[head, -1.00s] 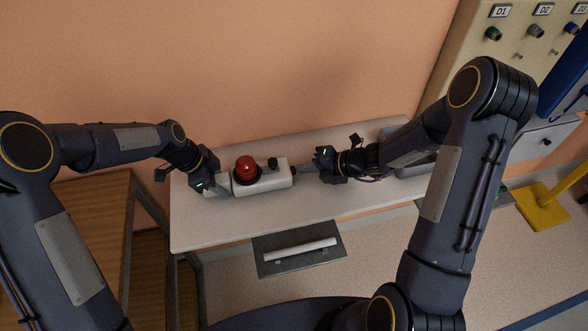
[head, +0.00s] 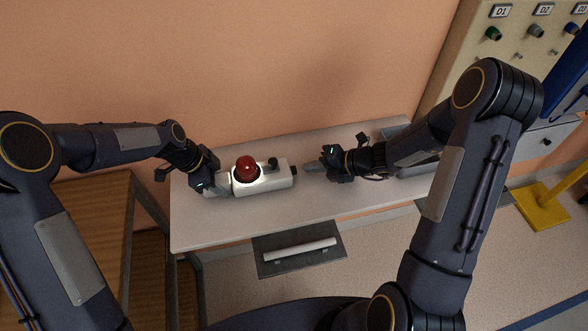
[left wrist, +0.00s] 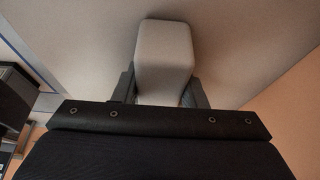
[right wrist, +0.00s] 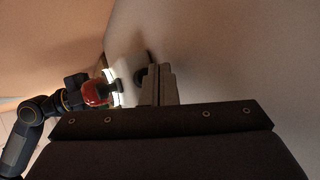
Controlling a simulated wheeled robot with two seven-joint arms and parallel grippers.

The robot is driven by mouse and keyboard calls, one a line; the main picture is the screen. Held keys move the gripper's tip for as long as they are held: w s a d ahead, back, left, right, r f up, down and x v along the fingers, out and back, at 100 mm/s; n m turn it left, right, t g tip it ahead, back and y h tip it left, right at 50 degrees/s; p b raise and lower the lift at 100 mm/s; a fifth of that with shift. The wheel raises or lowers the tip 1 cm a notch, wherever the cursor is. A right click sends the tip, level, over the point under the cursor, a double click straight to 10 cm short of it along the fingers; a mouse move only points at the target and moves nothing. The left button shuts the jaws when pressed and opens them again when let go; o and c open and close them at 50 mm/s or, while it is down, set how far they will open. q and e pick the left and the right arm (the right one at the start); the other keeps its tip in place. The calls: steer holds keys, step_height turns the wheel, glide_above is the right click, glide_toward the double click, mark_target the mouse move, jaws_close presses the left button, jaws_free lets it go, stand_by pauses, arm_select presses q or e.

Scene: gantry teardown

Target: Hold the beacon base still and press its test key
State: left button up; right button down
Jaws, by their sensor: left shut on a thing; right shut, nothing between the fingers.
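The beacon base (head: 281,180) is a white block lying on the light table. It carries a red dome (head: 246,168), a black knob (head: 273,163) and a small black key (head: 294,170) on its right end. My left gripper (head: 219,189) is shut on the base's left end; in the left wrist view the pale end of the base (left wrist: 163,55) sits between the fingers. My right gripper (head: 308,168) is shut and empty, its tips a short gap right of the key. In the right wrist view the dome (right wrist: 95,94) shows beside bright white patches.
The table (head: 300,210) is clear in front of the base. A wooden table (head: 80,220) stands left. A panel with labelled knobs (head: 490,60) and a yellow stand (head: 540,205) are right.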

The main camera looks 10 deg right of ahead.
steer(key=shift+d, duration=3.05)
arm_select(q)
steer(key=o, duration=1.2)
steer(key=shift+r, duration=0.1)
